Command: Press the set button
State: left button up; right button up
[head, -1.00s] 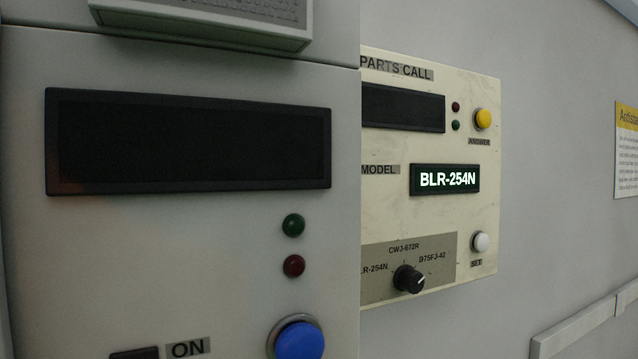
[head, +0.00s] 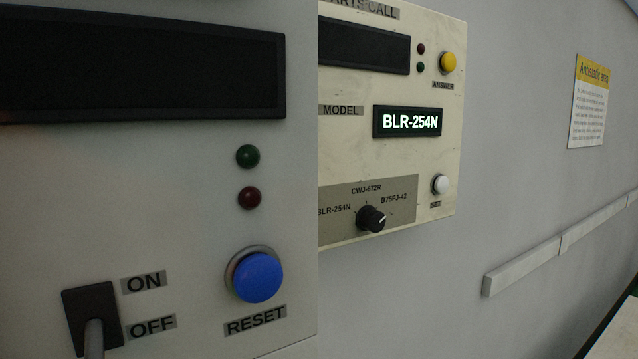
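The white set button (head: 440,184) sits at the lower right of the cream parts call panel (head: 345,170) in the head view, above a small SET label. A black selector knob (head: 371,218) is to its left, with its pointer turned toward the B75FJ-42 label. The model display (head: 408,122) is lit and reads BLR-254N. The yellow answer button (head: 448,62) is near the panel's upper right. Neither of my grippers shows in this view.
A nearer grey cabinet (head: 150,210) fills the left and hides the panel's left side. It bears a blue reset button (head: 253,277) and an ON/OFF switch (head: 91,315). A yellow-topped sign (head: 589,100) and a rail (head: 560,243) are on the right wall.

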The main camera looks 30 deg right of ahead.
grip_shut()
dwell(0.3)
